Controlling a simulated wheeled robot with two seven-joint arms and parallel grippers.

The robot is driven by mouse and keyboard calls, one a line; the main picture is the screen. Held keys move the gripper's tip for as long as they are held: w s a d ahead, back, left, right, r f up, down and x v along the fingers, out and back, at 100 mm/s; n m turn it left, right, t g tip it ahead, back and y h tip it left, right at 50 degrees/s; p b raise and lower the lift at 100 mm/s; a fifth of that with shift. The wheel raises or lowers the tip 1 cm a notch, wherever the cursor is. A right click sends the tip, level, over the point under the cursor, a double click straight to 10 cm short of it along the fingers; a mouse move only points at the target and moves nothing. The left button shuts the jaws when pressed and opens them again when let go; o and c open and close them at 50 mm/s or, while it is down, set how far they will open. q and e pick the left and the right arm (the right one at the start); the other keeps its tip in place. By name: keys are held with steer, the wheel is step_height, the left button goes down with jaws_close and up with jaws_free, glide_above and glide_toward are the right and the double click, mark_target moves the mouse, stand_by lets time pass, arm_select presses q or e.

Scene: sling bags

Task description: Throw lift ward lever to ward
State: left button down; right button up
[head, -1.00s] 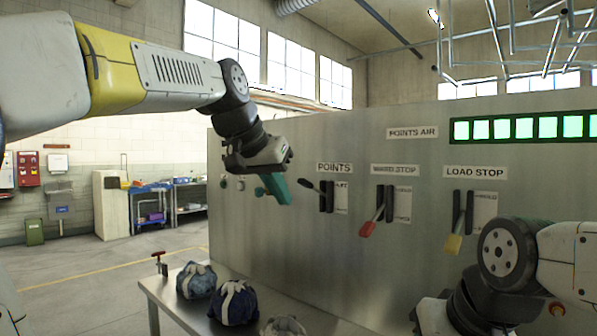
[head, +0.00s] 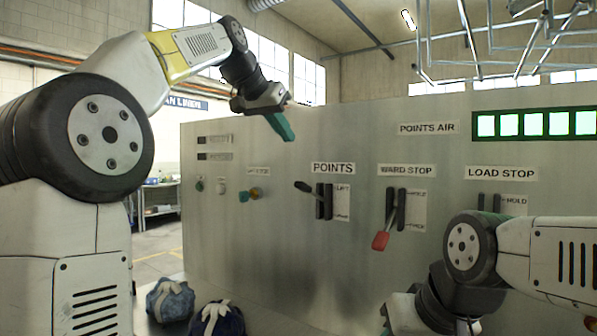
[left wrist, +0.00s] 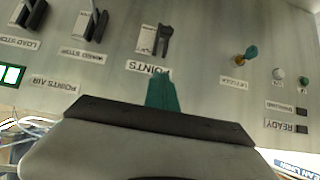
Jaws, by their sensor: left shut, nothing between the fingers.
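The points lever (head: 303,187) has a black handle that sticks out to the left, beside dark upright slots under the POINTS sign. A small plate to its right has two lines, the upper seeming to read LIFT; the lower is too blurred. My left gripper (head: 283,126) has teal fingers, shut and empty, pointing down above and left of the POINTS sign, apart from the lever. In the left wrist view the panel is upside down; the fingers (left wrist: 162,92) overlap the POINTS sign, with the points lever (left wrist: 165,38) just beyond. My right gripper's fingers are out of view.
The ward stop lever (head: 380,240) has a red handle hanging low. My right arm hides most of the load stop lever. Green lit windows (head: 532,124) sit upper right. Knobs (head: 255,193) are at left. Blue bundles (head: 171,299) lie on a table at bottom left.

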arm_select(q)
glide_above(299, 181)
steer(key=w+d, duration=0.1)
steer(key=w, duration=0.1)
step_height(299, 181, down, 6)
steer(key=shift+f, duration=0.2)
steer(key=shift+s+a+f, duration=0.15)
steer(key=shift+f, duration=0.3)
steer(key=shift+s+a+f, duration=0.1)
steer(key=shift+s+f, duration=0.05)
steer(key=shift+f, duration=0.25)
steer(key=shift+s+a+f, duration=0.1)
steer(key=shift+s+f, duration=0.1)
steer(key=shift+f, duration=0.3)
steer(key=shift+s+a+f, duration=0.1)
steer(key=shift+s+f, duration=0.05)
steer(key=shift+f, duration=0.3)
